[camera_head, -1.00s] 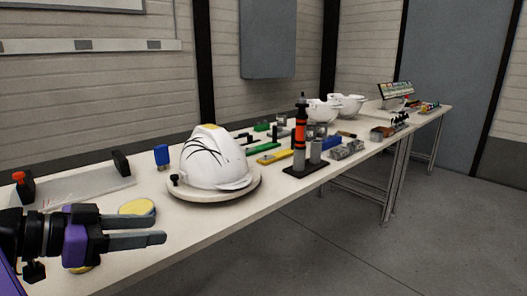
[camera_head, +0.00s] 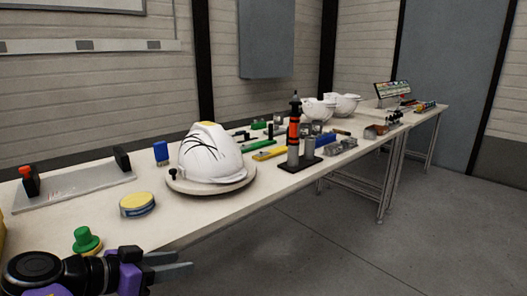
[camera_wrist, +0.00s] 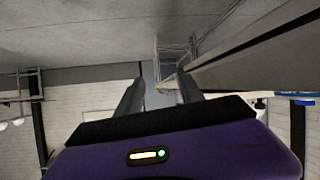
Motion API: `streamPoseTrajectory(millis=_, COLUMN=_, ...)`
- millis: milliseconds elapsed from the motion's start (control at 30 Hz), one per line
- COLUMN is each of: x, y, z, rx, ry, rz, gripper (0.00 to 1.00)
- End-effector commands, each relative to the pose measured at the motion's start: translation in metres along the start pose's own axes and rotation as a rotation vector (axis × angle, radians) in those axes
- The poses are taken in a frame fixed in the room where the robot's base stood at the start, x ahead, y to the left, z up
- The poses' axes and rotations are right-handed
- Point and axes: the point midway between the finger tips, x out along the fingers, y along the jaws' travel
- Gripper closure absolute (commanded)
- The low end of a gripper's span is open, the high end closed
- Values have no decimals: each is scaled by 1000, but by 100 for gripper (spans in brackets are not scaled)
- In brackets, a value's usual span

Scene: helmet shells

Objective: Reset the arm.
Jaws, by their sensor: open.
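My gripper (camera_head: 172,268) is at the lower left of the head view, in front of the table's near edge and below the tabletop. Its two grey fingers point right, are apart and hold nothing. In the wrist view, my gripper's fingers (camera_wrist: 160,95) stand apart with empty space between them. The underside of the table (camera_wrist: 255,55) shows to the right of the fingers, with a leg frame beyond.
Tools and white shells (camera_head: 319,110) lie farther right. The floor (camera_head: 330,240) in front is clear.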

Motion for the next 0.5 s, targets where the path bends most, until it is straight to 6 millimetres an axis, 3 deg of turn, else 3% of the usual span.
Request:
streamPoseTrajectory(millis=167, x=53, y=4, z=56, rx=-93, ry=-48, rz=-63, gripper=55)
streamPoseTrajectory(millis=267, x=91, y=13, z=100, rx=-160, ry=-87, rz=-121, gripper=55)
streamPoseTrajectory(millis=500, x=165, y=56, z=203, rx=-288, ry=-176, rz=-277, gripper=55)
